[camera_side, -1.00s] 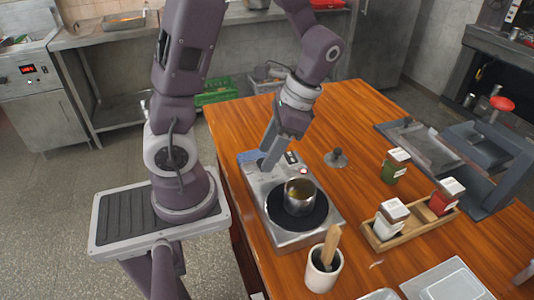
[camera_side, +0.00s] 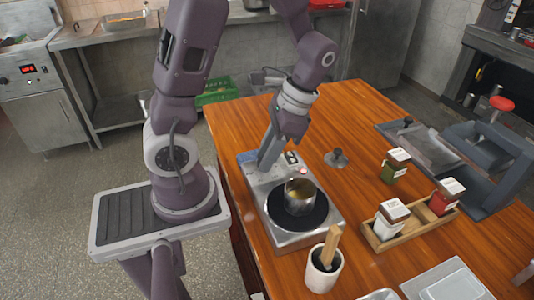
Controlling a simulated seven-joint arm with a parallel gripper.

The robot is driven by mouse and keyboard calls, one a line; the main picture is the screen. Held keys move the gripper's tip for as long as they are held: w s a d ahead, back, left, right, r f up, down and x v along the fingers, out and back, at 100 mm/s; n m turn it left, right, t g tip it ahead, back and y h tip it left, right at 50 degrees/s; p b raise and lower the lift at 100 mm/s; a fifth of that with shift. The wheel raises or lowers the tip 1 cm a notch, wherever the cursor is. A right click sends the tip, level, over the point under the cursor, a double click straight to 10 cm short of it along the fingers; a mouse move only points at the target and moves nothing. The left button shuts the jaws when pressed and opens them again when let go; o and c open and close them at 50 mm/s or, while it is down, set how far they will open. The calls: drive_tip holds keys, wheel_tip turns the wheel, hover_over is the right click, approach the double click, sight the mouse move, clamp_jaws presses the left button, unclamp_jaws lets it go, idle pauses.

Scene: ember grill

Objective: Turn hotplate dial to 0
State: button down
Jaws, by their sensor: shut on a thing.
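The hotplate (camera_side: 287,240) is a silver metal unit on the wooden table, with a round black plate at its near end. A metal pot (camera_side: 299,198) sits on the black plate. My gripper (camera_side: 264,170) points down onto the control panel at the hotplate's far end and is shut at the dial's place. The dial itself is hidden by the fingers, so its setting cannot be read. A small red light or button (camera_side: 304,171) and a small dark display (camera_side: 291,157) show to the right of my gripper.
A dark-knobbed lid (camera_side: 336,158) lies right of the hotplate. A green-labelled jar (camera_side: 395,166) and a wooden caddy (camera_side: 412,235) with jars stand farther right. A white cup (camera_side: 323,271) with a wooden-handled tool stands in front. Table between is clear.

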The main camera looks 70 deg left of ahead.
drive_tip(key=n, duration=0.2)
drive_tip(key=n+h, duration=0.1)
drive_tip(key=n, duration=0.1)
drive_tip(key=n+h, duration=0.1)
drive_tip(key=shift+a+n, duration=0.25)
drive_tip(key=shift+n, duration=0.15)
drive_tip(key=n+h, duration=0.1)
drive_tip(key=n, duration=0.1)
drive_tip(key=n+t+h, duration=0.1)
drive_tip(key=n, duration=0.2)
drive_tip(key=shift+a, duration=0.15)
drive_tip(key=shift+n, duration=0.4)
drive_tip(key=c, duration=1.1)
unclamp_jaws()
drive_tip(key=shift+s, duration=0.1)
drive_tip(key=shift+c, duration=0.2)
drive_tip(key=v, duration=0.7)
drive_tip(key=shift+a, duration=0.1)
